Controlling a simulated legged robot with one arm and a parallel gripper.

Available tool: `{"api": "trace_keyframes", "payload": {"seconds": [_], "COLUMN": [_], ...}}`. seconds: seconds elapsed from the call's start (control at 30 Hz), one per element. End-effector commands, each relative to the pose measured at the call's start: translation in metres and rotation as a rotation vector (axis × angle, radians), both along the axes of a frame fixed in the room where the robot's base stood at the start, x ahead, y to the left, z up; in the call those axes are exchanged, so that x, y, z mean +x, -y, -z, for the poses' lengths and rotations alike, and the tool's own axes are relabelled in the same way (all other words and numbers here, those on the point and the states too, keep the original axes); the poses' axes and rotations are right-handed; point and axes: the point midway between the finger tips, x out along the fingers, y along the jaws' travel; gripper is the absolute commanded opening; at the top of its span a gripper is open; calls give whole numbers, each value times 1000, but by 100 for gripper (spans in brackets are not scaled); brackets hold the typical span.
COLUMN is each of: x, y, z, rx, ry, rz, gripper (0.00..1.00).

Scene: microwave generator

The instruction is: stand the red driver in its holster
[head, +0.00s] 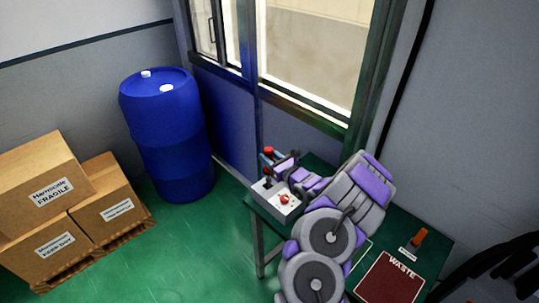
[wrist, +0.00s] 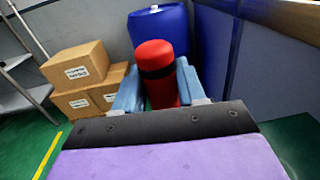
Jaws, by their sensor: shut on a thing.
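The red driver (wrist: 153,52), with a black band, stands up between the two blue finger pads of my gripper (wrist: 158,86) in the wrist view. My gripper is shut on it. In the head view the driver's red end (head: 268,151) shows small beside my gripper (head: 279,161), above the back left of the green table (head: 408,210). The driver's lower part is hard to make out there. I cannot tell for sure which thing is the holster. A grey box (head: 284,203) with a red knob sits on the table just below my gripper.
A dark red mat marked WASTE (head: 388,280) and an orange-handled item (head: 418,238) with a white label are at the table's right. A blue barrel (head: 168,135) and cardboard boxes (head: 45,185) stand on the floor to the left. A window wall rises behind the table.

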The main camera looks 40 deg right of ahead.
Motion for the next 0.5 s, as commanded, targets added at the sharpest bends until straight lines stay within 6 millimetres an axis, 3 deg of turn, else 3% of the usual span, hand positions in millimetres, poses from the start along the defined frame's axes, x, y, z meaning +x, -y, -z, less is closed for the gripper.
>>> {"api": "trace_keyframes", "payload": {"seconds": [0.13,0.5], "x": [0,0], "y": [-4,2], "z": [10,10], "rx": [-2,1], "ry": [1,2], "rz": [-1,0], "gripper": [4,4]}}
